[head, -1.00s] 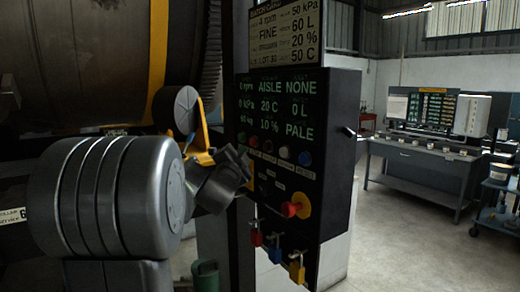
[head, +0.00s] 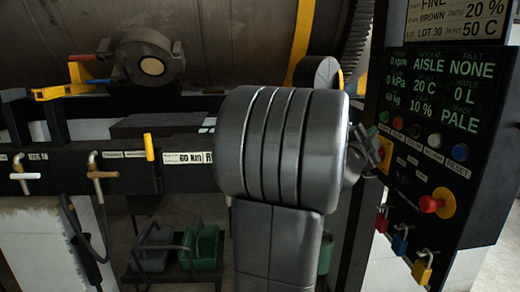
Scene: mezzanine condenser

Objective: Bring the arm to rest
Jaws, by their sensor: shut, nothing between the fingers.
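My arm's large grey ribbed link (head: 282,148) fills the middle of the head view. My gripper (head: 372,150) shows as a small dark shape just right of this link, partly hidden behind it. It looks shut and empty. It is close to the left edge of the black control panel (head: 398,205); I cannot tell whether it touches.
The panel carries buttons, a red knob (head: 432,204) and hanging padlocks (head: 423,268). A large drum (head: 220,40) stands behind. At left, a dark rail holds valve handles (head: 100,174). Bare floor shows at lower right.

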